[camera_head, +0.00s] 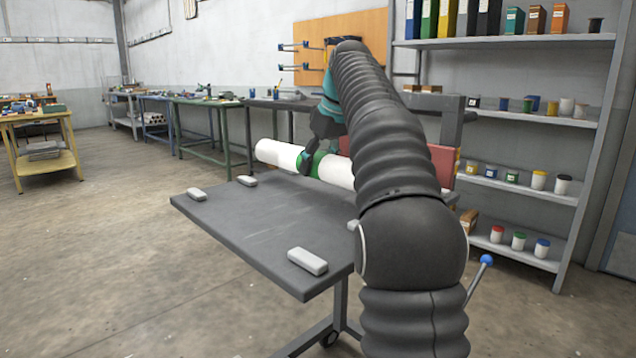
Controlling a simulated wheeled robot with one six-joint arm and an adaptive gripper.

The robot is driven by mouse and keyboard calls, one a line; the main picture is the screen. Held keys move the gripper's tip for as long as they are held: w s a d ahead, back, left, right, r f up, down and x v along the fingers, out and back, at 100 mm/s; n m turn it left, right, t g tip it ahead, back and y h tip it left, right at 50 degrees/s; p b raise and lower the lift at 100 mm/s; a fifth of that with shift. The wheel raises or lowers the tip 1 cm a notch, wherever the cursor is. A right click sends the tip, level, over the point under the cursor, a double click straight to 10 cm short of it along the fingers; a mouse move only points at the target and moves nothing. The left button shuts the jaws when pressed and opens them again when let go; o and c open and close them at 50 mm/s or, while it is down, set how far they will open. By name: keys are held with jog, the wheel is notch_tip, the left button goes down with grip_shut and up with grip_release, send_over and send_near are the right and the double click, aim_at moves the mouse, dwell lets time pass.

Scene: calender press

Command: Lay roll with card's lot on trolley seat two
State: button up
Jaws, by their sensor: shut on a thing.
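A long white roll (275,153) with a green band around its middle lies level across the far side of the grey trolley (265,228). My gripper (307,163) is shut on the roll at the green band. I cannot tell whether the roll is touching the trolley top or hangs above it. The roll's right end is hidden behind my arm. Pale grey blocks sit on the trolley top: one at the left corner (196,194), one further back (246,180) and one at the near edge (307,261). No card and no lot mark can be read.
A shelf rack (530,118) with folders, tins and jars stands at the right. A red panel (445,163) shows behind my arm. A rod with a blue knob (487,260) sticks up at right. Workbenches (205,105) line the back.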

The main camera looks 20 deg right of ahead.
jog(key=shift+f+b, duration=0.8)
jog(key=shift+f, duration=1.1)
jog(key=shift+f, duration=0.1)
jog(key=o, duration=1.5)
jog(key=p+v, duration=0.4)
jog(key=v, duration=0.8)
